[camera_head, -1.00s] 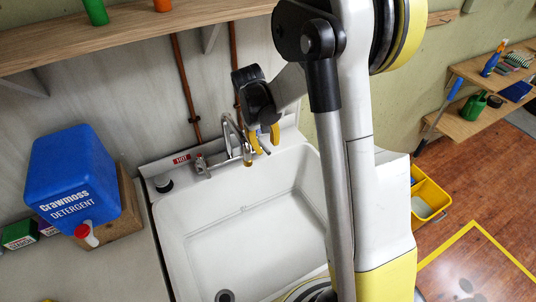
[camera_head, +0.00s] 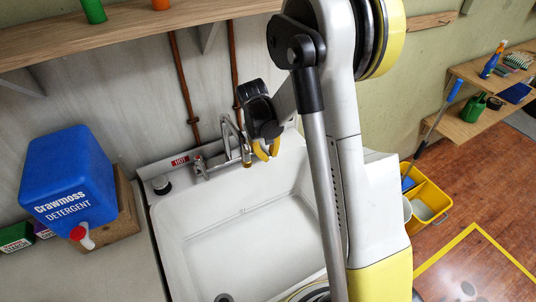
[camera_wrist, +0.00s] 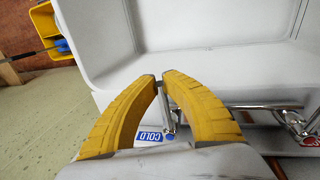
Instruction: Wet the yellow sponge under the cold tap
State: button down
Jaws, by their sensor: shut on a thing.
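My gripper (camera_wrist: 159,80) has its two curved yellow fingers closed together on the cold tap's handle (camera_wrist: 169,117), beside the blue COLD label (camera_wrist: 150,136). The fingers hide much of the handle. In the head view my gripper (camera_head: 266,156) is at the back of the white sink (camera_head: 240,235), right of the chrome spout (camera_head: 229,135). The spout also shows in the wrist view (camera_wrist: 265,107), right of the fingers. I see no water stream. I cannot make out the yellow sponge in either view; the arm covers part of the sink.
A red HOT label (camera_head: 180,161) marks the left tap. A blue detergent container (camera_head: 68,180) stands on a wooden block (camera_head: 122,215) at left. A wooden shelf (camera_head: 150,30) runs above. A yellow mop bucket (camera_head: 430,205) stands on the floor at right.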

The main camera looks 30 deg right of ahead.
jog(key=d+n, duration=0.2)
jog(key=shift+w+d+n, duration=0.2)
jog(key=shift+d+n, duration=0.05)
jog(key=shift+n, duration=0.15)
jog(key=c, duration=1.5)
grip_release()
jog(key=shift+o, duration=0.2)
notch_tip(320, 180, up, 12)
jog(key=a, duration=0.2)
jog(key=shift+s+a, duration=0.15)
jog(key=shift+s, duration=0.2)
jog(key=shift+f, duration=0.1)
